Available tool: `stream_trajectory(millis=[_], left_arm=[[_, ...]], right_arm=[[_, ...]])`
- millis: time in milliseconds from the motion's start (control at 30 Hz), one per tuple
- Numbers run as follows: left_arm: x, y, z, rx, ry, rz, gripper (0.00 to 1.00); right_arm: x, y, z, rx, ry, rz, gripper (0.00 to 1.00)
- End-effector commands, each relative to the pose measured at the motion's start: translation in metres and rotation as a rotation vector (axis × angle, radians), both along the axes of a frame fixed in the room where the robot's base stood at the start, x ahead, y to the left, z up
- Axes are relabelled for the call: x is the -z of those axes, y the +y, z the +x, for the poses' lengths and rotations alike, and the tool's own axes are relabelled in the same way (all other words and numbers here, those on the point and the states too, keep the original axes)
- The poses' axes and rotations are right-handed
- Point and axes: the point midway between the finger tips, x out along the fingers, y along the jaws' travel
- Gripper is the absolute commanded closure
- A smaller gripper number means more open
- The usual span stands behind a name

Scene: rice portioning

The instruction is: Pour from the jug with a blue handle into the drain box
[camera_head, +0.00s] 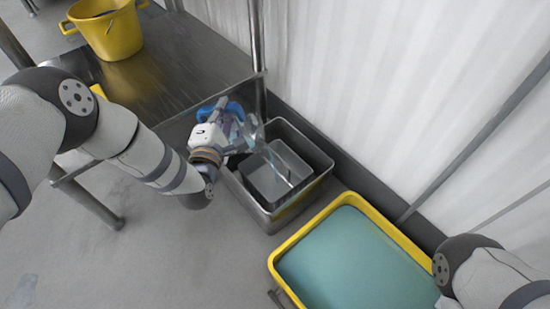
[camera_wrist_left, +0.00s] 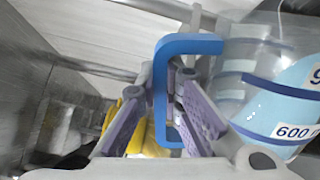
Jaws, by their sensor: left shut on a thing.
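My left gripper (camera_head: 222,122) is shut on the blue handle (camera_wrist_left: 188,45) of a clear jug (camera_head: 243,136). In the left wrist view the handle stands between the two purple finger pads, and the jug (camera_wrist_left: 272,82) has blue bands, a "600" mark and pale blue liquid inside. The jug is tilted over the grey metal drain box (camera_head: 262,212), which has a smaller metal tray (camera_head: 262,180) inside. A thin pale streak runs from the jug's side down into the tray area; it looks like a stream of liquid. My right gripper is out of view.
A yellow-rimmed tub (camera_head: 276,262) with teal contents stands right of the drain box. A metal table (camera_head: 175,70) at upper left carries a yellow bucket (camera_head: 112,38). A pale curtain wall (camera_head: 390,90) closes the right side.

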Motion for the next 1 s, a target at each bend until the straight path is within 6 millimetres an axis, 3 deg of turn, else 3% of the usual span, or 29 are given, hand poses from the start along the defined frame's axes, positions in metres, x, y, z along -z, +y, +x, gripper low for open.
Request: stream_trajectory(millis=[1000], left_arm=[[0.011, -0.023, 0.0, -0.001, -0.003, 0.096, 1.0]], right_arm=[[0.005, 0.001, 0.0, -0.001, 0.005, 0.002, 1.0]])
